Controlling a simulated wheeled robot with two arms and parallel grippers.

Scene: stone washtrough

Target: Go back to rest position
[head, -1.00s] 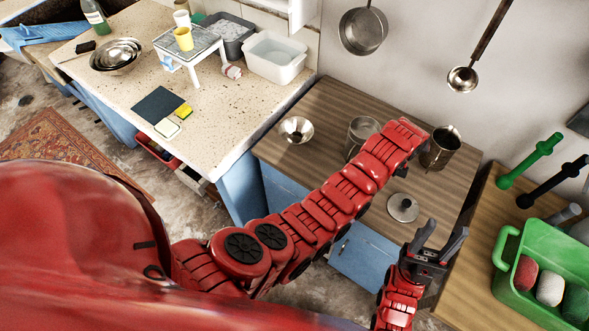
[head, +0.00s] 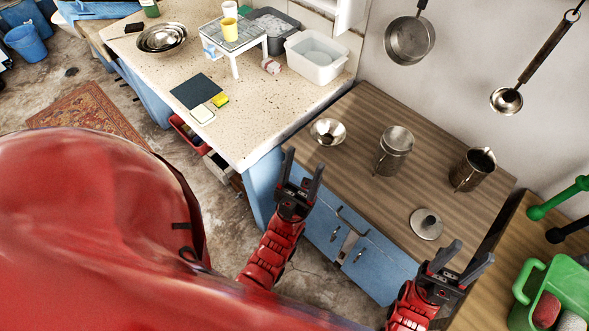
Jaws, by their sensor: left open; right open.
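My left gripper (head: 302,178) is open and empty, fingers pointing up, in front of the blue cabinet below the wooden counter. My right gripper (head: 457,262) is open and empty, further right near the counter's front right corner. Neither gripper touches any object that I can see. Both red arms come up from the bottom of the view.
The wooden counter (head: 375,112) carries a metal funnel (head: 328,132), a metal canister (head: 394,150), a metal jug (head: 472,169) and a round lid (head: 426,223). A green caddy (head: 560,290) stands at the lower right. A speckled worktop (head: 262,110) lies to the left.

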